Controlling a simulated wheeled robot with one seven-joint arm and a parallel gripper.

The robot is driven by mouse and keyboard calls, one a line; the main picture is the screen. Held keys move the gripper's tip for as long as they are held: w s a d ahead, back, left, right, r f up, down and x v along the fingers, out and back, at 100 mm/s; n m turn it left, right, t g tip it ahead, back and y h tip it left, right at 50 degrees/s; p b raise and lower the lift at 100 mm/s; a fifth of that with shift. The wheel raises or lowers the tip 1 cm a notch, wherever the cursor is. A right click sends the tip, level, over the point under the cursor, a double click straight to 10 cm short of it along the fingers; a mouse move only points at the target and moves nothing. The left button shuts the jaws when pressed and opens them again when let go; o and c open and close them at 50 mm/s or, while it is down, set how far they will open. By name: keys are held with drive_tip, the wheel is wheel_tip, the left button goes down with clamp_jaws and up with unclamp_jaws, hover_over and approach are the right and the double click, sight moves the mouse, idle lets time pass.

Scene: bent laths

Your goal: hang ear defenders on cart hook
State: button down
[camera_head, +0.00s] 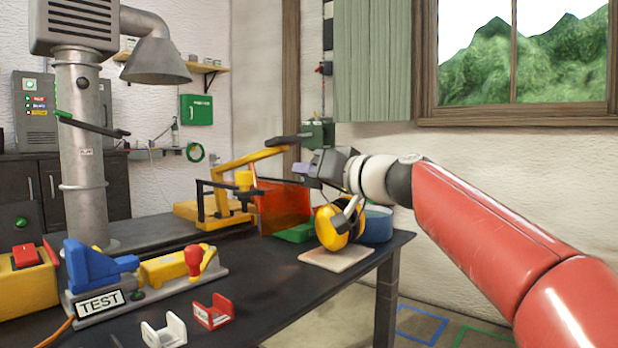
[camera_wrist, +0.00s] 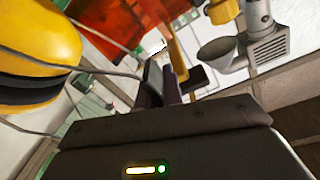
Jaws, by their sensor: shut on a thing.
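The ear defenders (camera_head: 333,228) have yellow cups with black cushions and thin wire band arms. They are just below my gripper (camera_head: 312,166), over a beige pad (camera_head: 337,260) near the table's right end. I cannot tell whether the cups touch the pad. In the wrist view a yellow cup (camera_wrist: 38,52) fills the left side, and its wires run toward my gripper (camera_wrist: 162,78). My gripper is shut on the ear defenders' band; the grip itself is partly hidden. I cannot make out a cart hook in either view.
The dark table (camera_head: 260,285) carries a yellow clamp stand (camera_head: 205,212) with an orange shield (camera_head: 283,207), a green tray (camera_head: 294,233) and a blue round container (camera_head: 377,224) close to the ear defenders. A TEST fixture (camera_head: 100,298) and red bracket (camera_head: 212,312) stand nearer. Floor shows right of the table.

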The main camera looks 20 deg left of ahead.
drive_tip(key=shift+f+b, duration=0.3)
drive_tip(key=shift+b, duration=0.2)
drive_tip(key=c, duration=1.5)
unclamp_jaws()
drive_tip(key=shift+c, duration=0.2)
drive_tip(key=shift+r+p, duration=0.4)
drive_tip(key=shift+p, duration=0.35)
drive_tip(key=b+v, duration=0.3)
drive_tip(key=v, duration=0.4)
drive_tip(key=shift+d, duration=0.5)
